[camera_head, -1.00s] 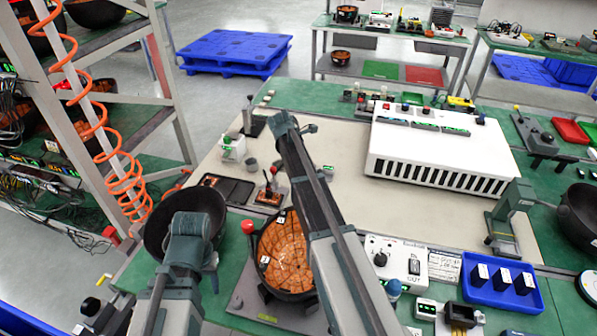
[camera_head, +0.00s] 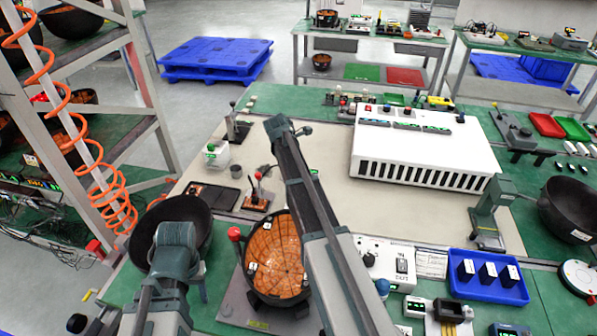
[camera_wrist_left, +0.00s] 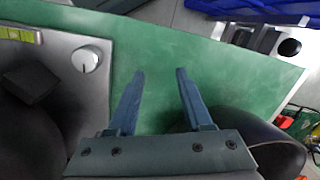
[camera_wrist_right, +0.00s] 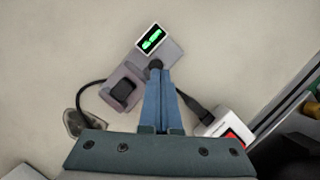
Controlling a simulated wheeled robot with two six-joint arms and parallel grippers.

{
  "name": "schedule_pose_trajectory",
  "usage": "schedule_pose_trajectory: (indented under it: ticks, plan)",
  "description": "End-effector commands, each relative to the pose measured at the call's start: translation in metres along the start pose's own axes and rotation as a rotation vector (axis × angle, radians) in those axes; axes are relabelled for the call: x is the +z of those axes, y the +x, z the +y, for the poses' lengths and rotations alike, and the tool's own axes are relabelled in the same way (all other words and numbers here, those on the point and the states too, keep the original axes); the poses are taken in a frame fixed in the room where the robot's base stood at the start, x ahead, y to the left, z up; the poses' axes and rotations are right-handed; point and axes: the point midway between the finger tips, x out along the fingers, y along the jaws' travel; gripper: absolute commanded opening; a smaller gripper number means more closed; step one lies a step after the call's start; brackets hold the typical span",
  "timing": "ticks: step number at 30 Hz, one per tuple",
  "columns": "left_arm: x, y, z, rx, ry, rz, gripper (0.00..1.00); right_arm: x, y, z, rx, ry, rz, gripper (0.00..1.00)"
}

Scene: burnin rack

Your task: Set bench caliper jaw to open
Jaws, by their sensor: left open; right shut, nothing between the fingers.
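A small grey device with a green-lit display (camera_wrist_right: 152,40) lies in front of my right gripper in the right wrist view; it seems to be the bench caliper. It has a dark block (camera_wrist_right: 122,90) on its left part. A dark round knob (camera_wrist_right: 155,64) shows right at the fingertips, and I cannot tell whether they touch it. My right gripper (camera_wrist_right: 158,74) is shut and empty. In the head view my right arm hides most of the device; only a bit of green display (camera_head: 314,172) shows. My left gripper (camera_wrist_left: 160,73) is open and empty above the green bench.
A large white slotted box (camera_head: 425,145) stands right of my right arm. A black bowl (camera_head: 200,222) is close to my left gripper, and an orange-lined bowl (camera_head: 275,250) lies between the arms. A white block with a red switch (camera_wrist_right: 230,128) sits right of the right fingers.

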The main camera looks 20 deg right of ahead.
Motion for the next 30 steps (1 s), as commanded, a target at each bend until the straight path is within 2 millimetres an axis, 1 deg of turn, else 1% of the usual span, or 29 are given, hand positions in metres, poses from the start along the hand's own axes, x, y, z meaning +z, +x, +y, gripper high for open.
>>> schedule_pose_trajectory:
  ticks: [4, 7, 10, 13, 14, 15, 21, 27, 30]
  plan:
    - [0.000, 0.000, 0.000, 0.000, 0.000, 0.000, 0.50, 0.000, 0.000, 0.000, 0.000, 0.000, 0.000, 0.00]
    - [0.000, 0.000, 0.000, 0.000, 0.000, 0.000, 0.50, -0.005, -0.002, 0.000, 0.000, 0.000, 0.001, 0.00]
    - [0.000, 0.000, 0.000, 0.000, 0.000, 0.000, 0.50, -0.018, -0.007, -0.002, -0.001, -0.001, 0.001, 0.00]
    - [0.000, 0.000, 0.000, 0.000, 0.000, 0.000, 0.50, -0.036, -0.015, -0.003, -0.001, 0.000, 0.000, 0.00]
    - [0.000, -0.006, -0.001, 0.000, 0.000, 0.000, 0.50, -0.037, -0.021, -0.003, -0.001, 0.001, 0.000, 0.00]
    - [0.001, -0.019, -0.002, 0.000, 0.000, 0.000, 0.50, -0.033, -0.034, -0.002, -0.001, 0.003, -0.001, 0.00]
    - [0.003, -0.050, -0.005, 0.000, 0.000, 0.000, 0.50, -0.032, -0.067, -0.002, -0.001, 0.003, 0.000, 0.00]
    - [0.004, -0.075, -0.007, 0.000, 0.000, 0.000, 0.50, -0.033, -0.095, -0.002, -0.001, 0.003, -0.001, 0.00]
    - [0.005, -0.084, -0.008, 0.000, 0.000, 0.000, 0.50, -0.033, -0.104, -0.002, -0.002, 0.004, 0.000, 0.00]
